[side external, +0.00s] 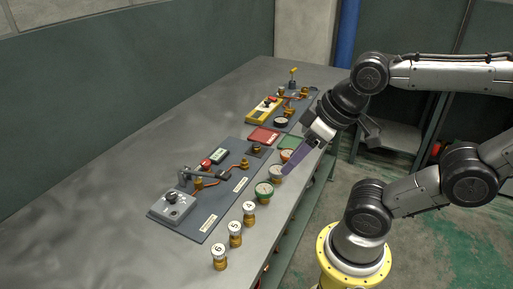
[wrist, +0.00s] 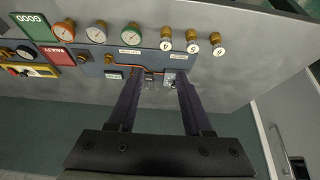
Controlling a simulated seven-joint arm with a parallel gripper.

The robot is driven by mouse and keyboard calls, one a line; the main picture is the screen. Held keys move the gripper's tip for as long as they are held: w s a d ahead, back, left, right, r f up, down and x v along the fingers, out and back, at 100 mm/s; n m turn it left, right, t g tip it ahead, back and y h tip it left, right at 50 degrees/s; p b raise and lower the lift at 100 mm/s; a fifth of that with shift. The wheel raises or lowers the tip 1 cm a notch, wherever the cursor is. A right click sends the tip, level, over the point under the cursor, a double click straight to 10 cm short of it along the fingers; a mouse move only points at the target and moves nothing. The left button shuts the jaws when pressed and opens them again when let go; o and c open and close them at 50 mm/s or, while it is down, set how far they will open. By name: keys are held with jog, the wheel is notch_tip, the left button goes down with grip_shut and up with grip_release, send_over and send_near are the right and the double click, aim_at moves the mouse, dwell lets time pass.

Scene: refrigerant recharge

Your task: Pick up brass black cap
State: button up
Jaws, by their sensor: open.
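Small brass fittings sit on the grey panel (side external: 215,222) in the side view, one of them a brass piece (side external: 244,164) near a dark square pad (side external: 258,150). I cannot tell which piece is the brass black cap. Three brass fittings with white numbered tops stand in a row on the table: number 4 (side external: 249,214), number 5 (side external: 235,234) and number 6 (side external: 219,258). They also show at the top of the wrist view. My gripper (side external: 288,170) is open and empty above the table's right edge, near the gauges. In the wrist view its fingers (wrist: 158,80) are spread, pointing toward the panel.
Green (side external: 264,192), white (side external: 276,173) and orange (side external: 287,155) gauges stand along the panel's near edge. Red (side external: 263,136) and green (side external: 292,143) plates lie behind. A yellow device (side external: 263,110) sits farther back. The table's left side is clear.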

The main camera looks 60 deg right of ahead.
jog(key=o, duration=0.4)
jog(key=shift+c, duration=0.2)
